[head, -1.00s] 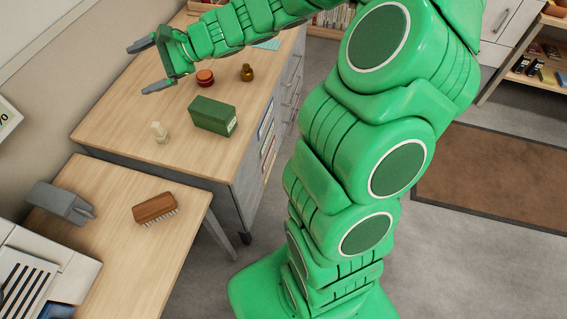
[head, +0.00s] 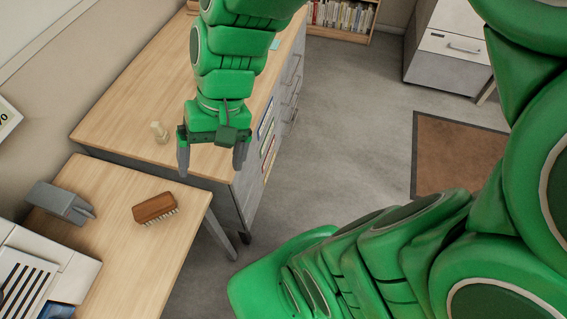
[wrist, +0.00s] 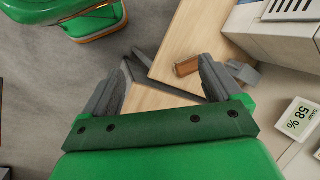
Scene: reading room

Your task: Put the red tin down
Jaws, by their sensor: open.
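The red tin does not show in either view now; my arm covers the part of the long wooden desk (head: 130,100) where it stood a second ago. My gripper (head: 211,168) is open and points down near the front corner of that desk, with nothing between its fingers. In the wrist view my open gripper (wrist: 163,78) shows bare desk and a table edge between and beyond its fingers.
A small pale object (head: 159,132) stands on the desk left of my gripper. A lower table (head: 150,255) holds a wooden brush (head: 155,208) and a grey device (head: 62,202). A brown mat (head: 450,155) lies on the open floor.

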